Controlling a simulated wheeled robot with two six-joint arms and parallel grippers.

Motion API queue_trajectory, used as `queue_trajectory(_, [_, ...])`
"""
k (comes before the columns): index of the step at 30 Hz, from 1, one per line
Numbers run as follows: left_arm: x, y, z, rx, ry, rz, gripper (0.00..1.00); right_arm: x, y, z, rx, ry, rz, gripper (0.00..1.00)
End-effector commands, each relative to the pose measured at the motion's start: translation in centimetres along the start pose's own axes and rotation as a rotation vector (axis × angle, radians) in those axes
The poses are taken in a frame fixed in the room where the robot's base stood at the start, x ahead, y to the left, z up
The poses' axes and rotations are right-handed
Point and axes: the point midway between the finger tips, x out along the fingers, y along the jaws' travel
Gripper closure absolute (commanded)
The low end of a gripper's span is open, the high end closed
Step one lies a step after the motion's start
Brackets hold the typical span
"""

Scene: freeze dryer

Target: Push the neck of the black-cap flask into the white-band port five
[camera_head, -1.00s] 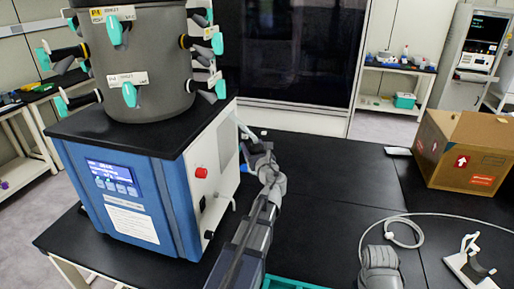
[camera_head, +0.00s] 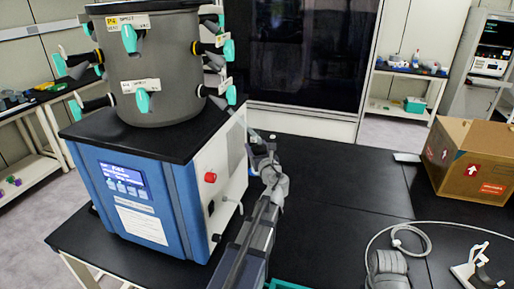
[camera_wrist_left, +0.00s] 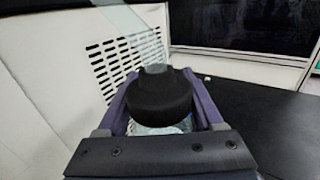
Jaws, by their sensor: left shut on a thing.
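My left gripper (camera_head: 263,143) is beside the right side of the freeze dryer, above the black bench. In the left wrist view its purple fingers (camera_wrist_left: 160,112) are shut around the flask with the black cap (camera_wrist_left: 160,97). A clear glass neck (camera_wrist_left: 135,27) runs from the cap up and left, in front of the dryer's side. In the head view the flask is small and partly hidden by the gripper. The grey drum (camera_head: 155,65) carries several ports with teal handles. I cannot make out which is white-band port five. My right gripper is not in view.
The dryer's blue and white body (camera_head: 130,200) stands close left of my left arm. A cardboard box (camera_head: 465,160) stands at the right. The middle bench is clear.

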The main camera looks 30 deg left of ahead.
Motion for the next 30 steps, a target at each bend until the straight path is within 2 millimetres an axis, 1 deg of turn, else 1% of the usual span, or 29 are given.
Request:
queue_trajectory(10, [0.05,0.07,0.13,0.001,0.000,0.000,1.00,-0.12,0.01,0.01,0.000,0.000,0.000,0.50])
queue_trajectory(30, [0.57,0.82,0.95,0.000,0.000,0.000,1.00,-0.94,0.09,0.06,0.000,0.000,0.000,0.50])
